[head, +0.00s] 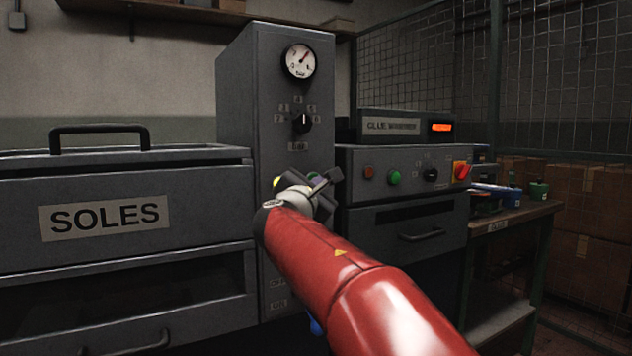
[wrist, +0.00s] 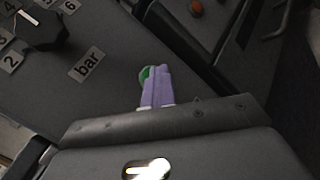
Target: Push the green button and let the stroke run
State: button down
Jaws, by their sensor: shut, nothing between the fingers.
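The green button (wrist: 145,73) shows in the wrist view as a green edge on the grey column of the press, below the "bar" label. The purple fingers of my gripper (wrist: 158,72) are shut and empty. They lie in front of the button and cover much of it. I cannot tell whether the fingertips touch it or whether it is pressed in. In the head view my gripper (head: 315,181) is at the front of the press column (head: 265,95), below the dial (head: 303,123), and hides most of that spot.
A second green button (head: 394,177) sits on the panel to the right, between an orange one (head: 368,172) and a black knob (head: 431,174). A red switch (head: 462,171) is further right. The SOLES cabinet (head: 180,190) stands left. A round gauge (head: 300,61) tops the column.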

jog(key=shift+s+d, duration=0.1)
jog(key=shift+s+d+b, duration=0.4)
jog(key=shift+s+b, duration=0.25)
jog(key=shift+s+d+b, duration=0.7)
jog(key=shift+s, duration=0.35)
jog(key=shift+s+d+b, duration=0.7)
jog(key=shift+s, duration=0.35)
jog(key=shift+f, duration=0.1)
